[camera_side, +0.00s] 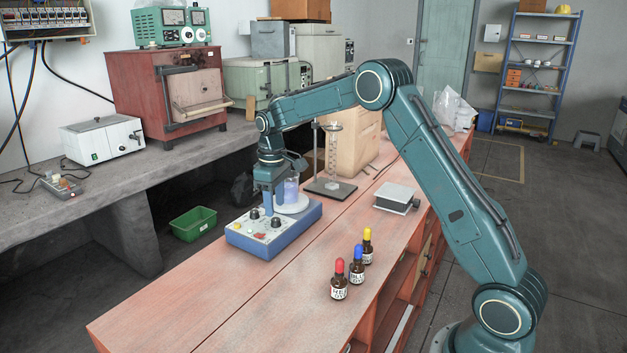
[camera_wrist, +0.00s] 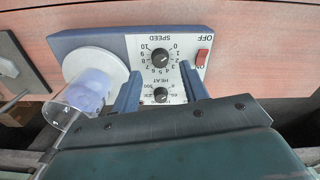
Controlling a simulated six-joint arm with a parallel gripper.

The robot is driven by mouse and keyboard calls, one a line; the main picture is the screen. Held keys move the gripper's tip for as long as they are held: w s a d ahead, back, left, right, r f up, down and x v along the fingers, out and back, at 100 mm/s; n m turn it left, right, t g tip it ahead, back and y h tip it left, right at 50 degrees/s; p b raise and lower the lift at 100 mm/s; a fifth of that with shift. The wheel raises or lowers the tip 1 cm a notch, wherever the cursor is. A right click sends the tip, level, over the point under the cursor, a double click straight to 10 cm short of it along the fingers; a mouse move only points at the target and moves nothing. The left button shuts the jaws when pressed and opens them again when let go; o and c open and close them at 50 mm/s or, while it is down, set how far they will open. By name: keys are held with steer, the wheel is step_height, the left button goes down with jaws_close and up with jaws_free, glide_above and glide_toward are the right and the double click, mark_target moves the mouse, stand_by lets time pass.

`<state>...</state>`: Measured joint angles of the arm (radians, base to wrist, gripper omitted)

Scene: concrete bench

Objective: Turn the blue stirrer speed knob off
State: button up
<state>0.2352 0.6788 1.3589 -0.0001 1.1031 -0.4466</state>
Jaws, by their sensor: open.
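The blue stirrer (camera_side: 262,247) with a pale front panel sits on the wooden bench. Its black speed knob (camera_wrist: 161,59) has a dial of numbers from 0 to 10 around it; I cannot clearly tell where its pointer stands. The black heat knob (camera_wrist: 161,95) lies between my two fingers in the wrist view. A red switch (camera_wrist: 202,57) is beside the speed dial. A beaker (camera_wrist: 88,90) of pale violet liquid stands on the white round plate (camera_wrist: 115,66). My gripper (camera_wrist: 160,72) is open above the panel, its fingertips just short of the speed knob in the picture. In the side view my gripper (camera_side: 268,207) points down.
Three dropper bottles (camera_side: 356,262) with red, blue and yellow tops stand right of the stirrer. A grey flat box (camera_side: 396,196) and a stand with a glass cylinder (camera_side: 333,150) are behind. The front left of the bench is clear.

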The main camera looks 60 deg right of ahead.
mark_target(277, 221)
step_height(277, 221, up, 10)
stand_by(0.5)
steer(key=s+a+r+t, duration=0.1)
steer(key=s+a+r, duration=0.2)
steer(key=s, duration=0.3)
steer(key=s+a+r+m+t, duration=0.1)
steer(key=s+a+r, duration=0.2)
steer(key=s, duration=0.2)
steer(key=s+a+r+t, duration=0.1)
steer(key=s+a+r, duration=0.2)
steer(key=s, duration=0.3)
steer(key=s+a+f+t, duration=0.1)
steer(key=s+a+f, duration=0.1)
steer(key=s, duration=0.7)
steer(key=s+a+f+m+t, duration=0.1)
steer(key=s+f, duration=0.2)
steer(key=s, duration=0.6)
steer(key=shift+s+a+f+t, duration=0.15)
steer(key=shift+a+f+t, duration=0.15)
steer(key=shift+a+f, duration=0.1)
